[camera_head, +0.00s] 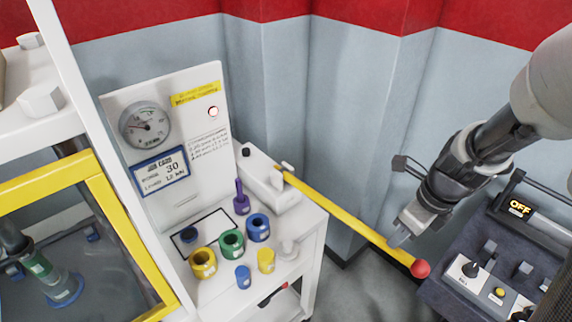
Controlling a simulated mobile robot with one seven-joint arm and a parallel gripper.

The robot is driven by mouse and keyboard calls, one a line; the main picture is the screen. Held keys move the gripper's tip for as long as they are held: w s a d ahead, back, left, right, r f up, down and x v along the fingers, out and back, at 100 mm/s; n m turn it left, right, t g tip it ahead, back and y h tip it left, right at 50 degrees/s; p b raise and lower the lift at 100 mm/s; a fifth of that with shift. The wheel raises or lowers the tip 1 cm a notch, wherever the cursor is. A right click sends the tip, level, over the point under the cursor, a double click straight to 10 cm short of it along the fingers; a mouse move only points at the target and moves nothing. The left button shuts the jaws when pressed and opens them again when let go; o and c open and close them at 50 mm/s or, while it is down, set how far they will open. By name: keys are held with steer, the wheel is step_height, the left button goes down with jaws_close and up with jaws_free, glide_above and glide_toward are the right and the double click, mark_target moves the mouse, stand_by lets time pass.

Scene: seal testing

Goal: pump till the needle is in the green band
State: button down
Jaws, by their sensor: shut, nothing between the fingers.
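The round gauge (145,125) is on the white upright panel at left; its needle and any green band are too small to read surely. The pump (270,187) is a white block on the cart's right side. Its long yellow lever (345,221) slopes down to the right and ends in a red ball (420,268). My gripper (397,241) is shut and empty, at the lever's outer part, just left of the red ball. I cannot tell whether it touches the lever.
Blue, green and yellow rings (232,245) and a purple bottle-like piece (241,198) stand on the white cart. A dark control box with an OFF display (519,208) is at right, near my arm. A yellow-framed chamber (98,190) is at left.

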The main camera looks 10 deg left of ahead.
step_height(320, 180, up, 4)
steer(key=shift+r, duration=0.1)
step_height(320, 180, down, 14)
steer(key=b, duration=0.9)
steer(key=shift+s+d+r, duration=0.15)
steer(key=shift+d+r, duration=0.05)
steer(key=shift+r, duration=0.05)
stand_by(0.3)
steer(key=r+p, duration=0.3)
steer(key=r, duration=0.1)
steer(key=r+p, duration=0.3)
steer(key=r, duration=0.2)
steer(key=r+p, duration=0.2)
steer(key=r, duration=0.2)
steer(key=shift+w+a+r+p, duration=0.2)
steer(key=shift+a+r+p, duration=0.05)
steer(key=shift+p, duration=0.15)
